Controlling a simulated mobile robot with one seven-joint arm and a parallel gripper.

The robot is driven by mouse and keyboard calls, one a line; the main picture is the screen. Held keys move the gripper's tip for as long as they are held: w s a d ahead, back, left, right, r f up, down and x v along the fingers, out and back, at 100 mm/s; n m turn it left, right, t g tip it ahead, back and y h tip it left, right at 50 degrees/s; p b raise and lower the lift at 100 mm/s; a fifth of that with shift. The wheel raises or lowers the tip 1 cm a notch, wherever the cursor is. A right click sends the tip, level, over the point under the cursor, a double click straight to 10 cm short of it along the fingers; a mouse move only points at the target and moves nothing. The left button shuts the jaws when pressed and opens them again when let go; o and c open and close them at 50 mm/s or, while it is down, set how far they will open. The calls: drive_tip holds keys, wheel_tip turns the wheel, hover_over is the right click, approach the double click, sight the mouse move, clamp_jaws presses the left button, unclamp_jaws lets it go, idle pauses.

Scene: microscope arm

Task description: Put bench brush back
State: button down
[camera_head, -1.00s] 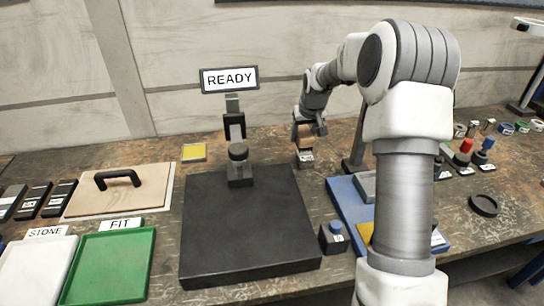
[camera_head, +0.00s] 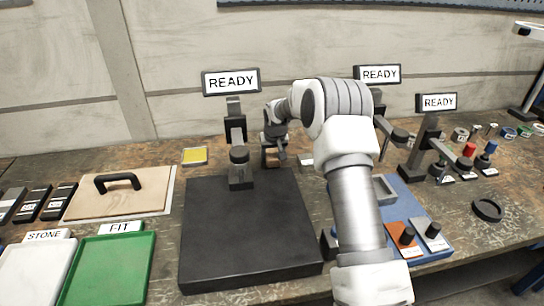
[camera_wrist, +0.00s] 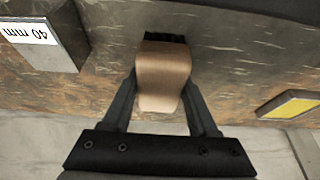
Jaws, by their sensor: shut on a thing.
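The bench brush has a tan wooden body and black bristles. It shows in the wrist view (camera_wrist: 164,75) between my gripper's fingers (camera_wrist: 163,105), which are shut on its body. In the head view the brush (camera_head: 270,158) is small and partly hidden by my gripper (camera_head: 273,147), behind the right rear of the black stand base. I cannot tell whether its bristles touch the bench. A yellow pad with a grey rim (camera_head: 194,155) lies on the bench to the left, behind the stand; it also shows at the right of the wrist view (camera_wrist: 292,104).
A grey block labelled 40 mm (camera_wrist: 50,42) stands beside the brush. The black stand with a READY sign (camera_head: 231,82) rises between my gripper and the yellow pad. A blue tray (camera_head: 400,190) lies to the right. The wall is close behind.

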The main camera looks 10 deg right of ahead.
drive_tip(key=shift+f, duration=0.15)
drive_tip(key=shift+c, duration=0.9)
unclamp_jaws()
drive_tip(key=shift+r, duration=0.3)
drive_tip(key=v, duration=1.1)
drive_tip(key=shift+s+r+p, duration=0.25)
drive_tip(key=shift+r+p, duration=0.1)
drive_tip(key=shift+p, duration=0.1)
drive_tip(key=shift+s, duration=0.1)
